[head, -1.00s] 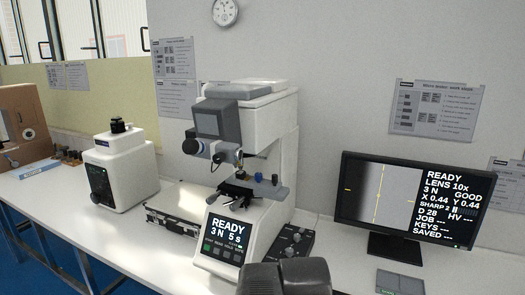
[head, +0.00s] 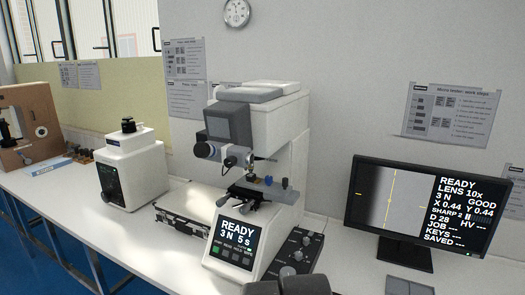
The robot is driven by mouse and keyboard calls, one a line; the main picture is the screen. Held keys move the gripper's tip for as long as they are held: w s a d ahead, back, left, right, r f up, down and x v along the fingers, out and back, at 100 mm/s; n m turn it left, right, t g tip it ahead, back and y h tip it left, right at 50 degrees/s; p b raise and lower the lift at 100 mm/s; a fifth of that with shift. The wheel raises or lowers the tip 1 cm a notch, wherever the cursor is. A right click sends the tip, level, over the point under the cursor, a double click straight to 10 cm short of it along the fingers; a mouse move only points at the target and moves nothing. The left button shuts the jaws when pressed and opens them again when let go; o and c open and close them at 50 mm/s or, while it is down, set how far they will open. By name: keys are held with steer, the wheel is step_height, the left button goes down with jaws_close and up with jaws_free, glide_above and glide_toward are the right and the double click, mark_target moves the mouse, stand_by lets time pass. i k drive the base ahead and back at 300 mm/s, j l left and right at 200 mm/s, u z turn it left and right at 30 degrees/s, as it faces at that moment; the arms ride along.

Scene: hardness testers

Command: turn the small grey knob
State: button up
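A white and grey hardness tester (head: 288,130) stands on the bench in the middle. A dark control box (head: 312,243) with several small round greyish knobs (head: 298,255) lies at its right side. I cannot tell for sure which is the small grey knob. A dark, rounded part of my arm or gripper (head: 290,287) shows at the bottom edge, in front of the box and overlapping its near end in the picture. Its fingertips are not clear, so I cannot see whether it is open or shut. Nothing shows it touching a knob.
The tester's front screen (head: 235,236) reads READY, 3 N, 5 s. A monitor (head: 418,210) stands to the right, with a flat grey pad (head: 408,287) before it. A black-edged case (head: 183,220) and a second white machine (head: 132,170) are left. Bare bench lies between box and monitor.

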mark_target(306, 241)
steer(key=k+l+z, duration=0.1)
steer(key=l, duration=0.3)
steer(key=k+l+u, duration=0.15)
steer(key=k+j, duration=0.2)
steer(key=j+z, duration=0.3)
steer(key=i+j+z, duration=0.15)
steer(key=i+z, duration=0.15)
steer(key=i+j+z, duration=0.35)
steer(key=i, duration=0.15)
